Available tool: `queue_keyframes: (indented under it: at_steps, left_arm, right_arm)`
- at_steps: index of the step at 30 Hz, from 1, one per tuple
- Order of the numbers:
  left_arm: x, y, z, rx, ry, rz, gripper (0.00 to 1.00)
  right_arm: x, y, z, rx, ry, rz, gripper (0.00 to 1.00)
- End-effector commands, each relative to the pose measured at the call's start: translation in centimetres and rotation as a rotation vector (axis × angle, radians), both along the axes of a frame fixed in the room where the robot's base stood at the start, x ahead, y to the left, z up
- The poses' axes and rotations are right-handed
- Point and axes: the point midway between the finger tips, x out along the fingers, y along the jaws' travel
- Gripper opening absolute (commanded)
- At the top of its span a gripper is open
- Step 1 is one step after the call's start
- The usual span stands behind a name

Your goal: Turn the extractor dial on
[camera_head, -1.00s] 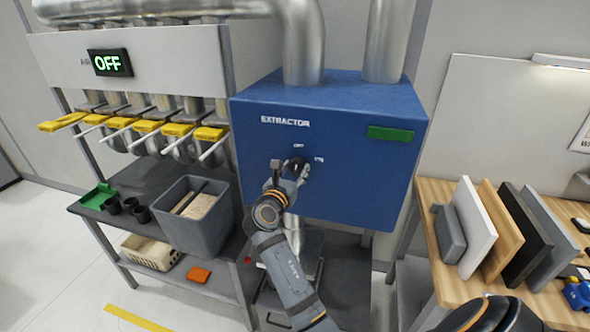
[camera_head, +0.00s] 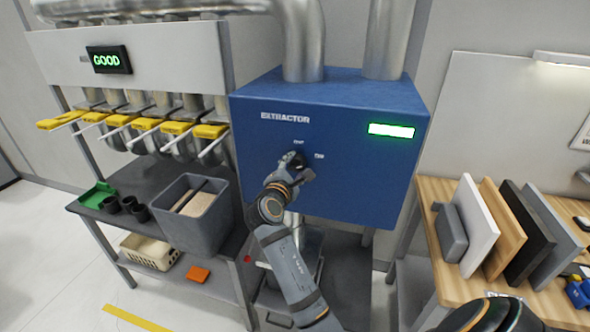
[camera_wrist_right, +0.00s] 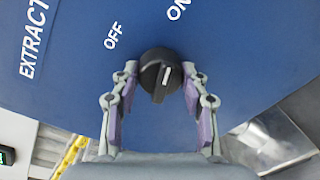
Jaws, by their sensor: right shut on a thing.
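The black extractor dial (camera_wrist_right: 160,82) sits on the front of the blue extractor box (camera_head: 360,185), between the OFF and ON labels. The green lamp (camera_head: 391,131) on the box is lit. The display (camera_head: 108,60) on the left reads GOOD. My left gripper is not in view.
A row of yellow-handled gates (camera_head: 135,128) hangs left of the box. Below, a grey bin (camera_head: 180,235) stands on a dark bench. At the right, a wooden table (camera_head: 440,270) holds several upright panels (camera_head: 520,230). The box front around the dial is clear.

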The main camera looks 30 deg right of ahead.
Motion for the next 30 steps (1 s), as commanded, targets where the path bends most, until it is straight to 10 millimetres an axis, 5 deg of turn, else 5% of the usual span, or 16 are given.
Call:
queue_keyframes:
  at_steps: [15,30]
  left_arm:
    - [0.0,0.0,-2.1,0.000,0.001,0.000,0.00]
    - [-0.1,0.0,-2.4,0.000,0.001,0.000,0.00]
  right_arm:
    - [-0.1,-0.1,-0.1,0.231,-0.272,0.000,0.13]
    - [-0.1,0.0,0.0,0.286,-0.335,0.000,0.13]
